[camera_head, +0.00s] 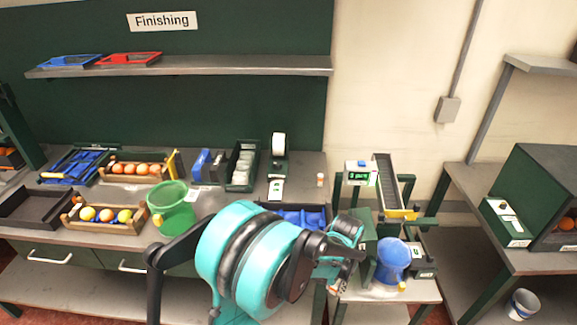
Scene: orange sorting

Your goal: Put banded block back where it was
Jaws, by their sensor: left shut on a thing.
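My left gripper (343,272) is in front of the bench, at the end of the teal and black arm reaching in at the lower middle. It is shut on a small pale and reddish thing (338,287), seen at its fingertips. This looks like the banded block, but the fingers hide most of it and its bands are not clear. The gripper is close to the left of a blue bucket (393,262); I cannot tell whether they touch. My right gripper is not in view.
A green bucket (172,208) stands on the bench beside a wooden crate (103,226) of oranges and lemons. A blue tray (297,217) is partly behind my arm. A small scale (361,173) and a sloped conveyor (391,184) stand to the right.

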